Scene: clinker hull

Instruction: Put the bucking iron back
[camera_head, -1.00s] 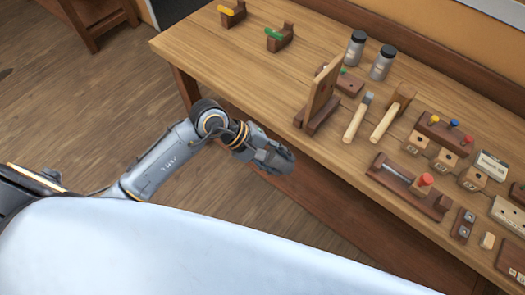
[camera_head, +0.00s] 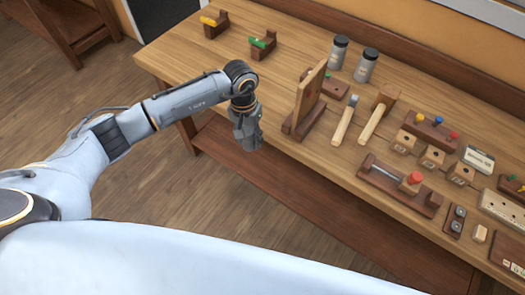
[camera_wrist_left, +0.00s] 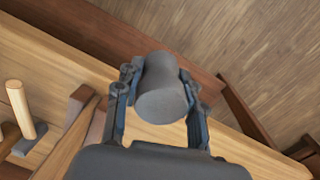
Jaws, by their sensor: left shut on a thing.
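My left gripper (camera_head: 248,140) hangs pointing down at the front edge of the workbench (camera_head: 215,135), left of the upright wooden board on its dark base. In the left wrist view, the left gripper (camera_wrist_left: 160,125) is shut on a dark grey, rounded cylindrical block, which looks like the bucking iron (camera_wrist_left: 162,92). The iron sits between the two fingers, one on each side. In the head view it is hard to tell apart from the fingers. My right gripper is not in view.
The upright board (camera_head: 310,92) stands close right of the gripper. Hammers (camera_head: 378,115), two jars (camera_head: 366,65), a rack with coloured knobs (camera_head: 437,127) and small wooden blocks lie further right. Two dark holders (camera_head: 263,45) stand at the back left. Bare bench lies between them and the board.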

